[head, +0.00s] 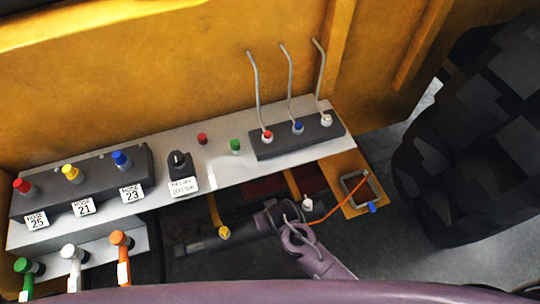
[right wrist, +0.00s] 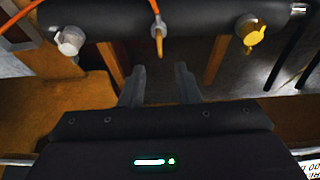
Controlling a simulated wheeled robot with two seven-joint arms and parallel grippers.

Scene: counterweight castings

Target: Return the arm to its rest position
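My right arm (head: 313,253), mauve, reaches up from the bottom middle of the head view to the dark cylinder (head: 202,246) under the control shelf. Its fingers are hard to make out there. In the right wrist view my right gripper (right wrist: 160,74) has its two grey fingers apart with nothing between them. They point toward the cylinder, below an orange line's fitting (right wrist: 158,35), and look apart from it. A white cap (right wrist: 69,40) and a yellow cap (right wrist: 250,30) flank that fitting. My left gripper is in neither view.
A pale shelf (head: 215,160) carries a hose block (head: 80,185), a relief knob (head: 180,165) and a block with three tall levers (head: 297,135). Green, white and orange hose ends (head: 121,243) hang lower left. A square bracket (head: 360,190) and large black tyre (head: 470,140) stand right.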

